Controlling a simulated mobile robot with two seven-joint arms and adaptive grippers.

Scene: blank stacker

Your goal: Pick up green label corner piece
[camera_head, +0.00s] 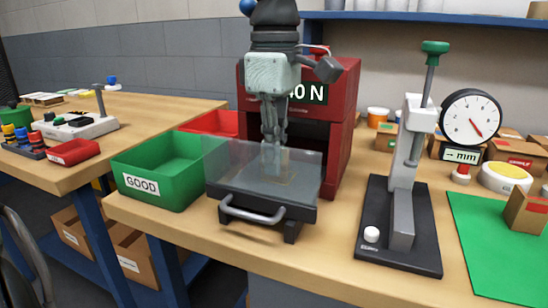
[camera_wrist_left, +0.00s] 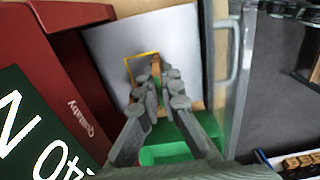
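My left gripper (camera_head: 273,145) points down behind a clear guard, over the tray of the red press. In the left wrist view its fingertips (camera_wrist_left: 165,78) are close together over the light plate. A small brown piece (camera_wrist_left: 156,63) shows at the fingertips, inside a yellow square outline (camera_wrist_left: 128,66) on the plate. The fingers hide much of this piece. I cannot tell whether they grip it or whether it is the green-label corner piece. A bit of green shows between the fingers, its source unclear. My right gripper is not in view.
The red press (camera_head: 337,135) stands close behind the gripper. A green GOOD bin (camera_head: 140,187) is left. A gauge stand (camera_head: 400,230) and green mat (camera_head: 490,245) holding a brown block (camera_head: 522,212) are right.

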